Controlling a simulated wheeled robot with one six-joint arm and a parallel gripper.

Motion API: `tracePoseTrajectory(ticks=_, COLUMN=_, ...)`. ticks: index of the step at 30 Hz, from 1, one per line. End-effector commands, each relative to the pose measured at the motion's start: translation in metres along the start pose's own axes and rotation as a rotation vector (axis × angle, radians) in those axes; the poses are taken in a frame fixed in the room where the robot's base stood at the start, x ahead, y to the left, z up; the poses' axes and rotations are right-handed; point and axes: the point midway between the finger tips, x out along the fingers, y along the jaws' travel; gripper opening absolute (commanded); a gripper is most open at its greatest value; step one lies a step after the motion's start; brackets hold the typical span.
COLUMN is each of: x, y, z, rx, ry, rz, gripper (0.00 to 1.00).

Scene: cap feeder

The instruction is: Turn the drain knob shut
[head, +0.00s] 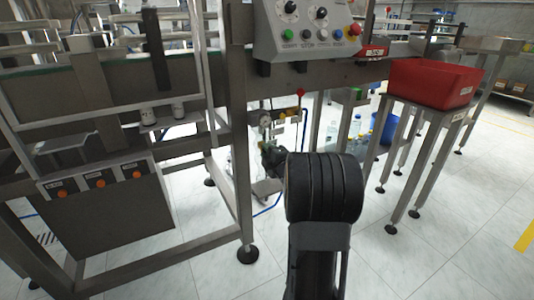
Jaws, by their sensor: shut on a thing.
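My gripper (268,152) is low under the machine frame, just left of my dark arm link, which covers part of the view. It is small and dark here, and is shut on the drain knob. The knob itself is hidden by the gripper, so I cannot see its angle. Just above the gripper is an air unit with a round gauge (265,119), beside a yellowish fitting (289,115).
A steel machine leg (238,170) stands close left of the gripper. A control panel (305,30) hangs above. A red bin (437,82) sits on a stand at right, with a blue bucket (384,128) behind. A blue hose (268,210) trails below. The front floor is clear.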

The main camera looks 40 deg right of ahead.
Motion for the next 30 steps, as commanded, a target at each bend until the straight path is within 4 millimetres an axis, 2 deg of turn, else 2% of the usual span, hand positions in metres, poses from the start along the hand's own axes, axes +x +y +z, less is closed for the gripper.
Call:
tracePoseTrajectory(ticks=16, x=0.0005, y=0.0009, z=-0.0004, rx=-0.02, ry=0.002, rz=0.002, gripper=0.03)
tracePoseTrajectory(ticks=17, x=0.0005, y=0.0009, z=-0.0004, rx=-0.02, ry=0.002, rz=0.002, gripper=0.29)
tracePoseTrajectory(ticks=18, x=0.0004, y=0.0009, z=-0.0004, rx=-0.02, ry=0.002, rz=0.002, gripper=0.33)
tracePoseTrajectory(ticks=24, x=0.0001, y=0.0006, z=0.0002, rx=-0.019, ry=0.001, rz=0.001, gripper=0.52)
tracePoseTrajectory(ticks=30, x=-0.0002, y=0.0004, z=0.0005, rx=-0.018, ry=0.0, rz=0.001, gripper=0.52)
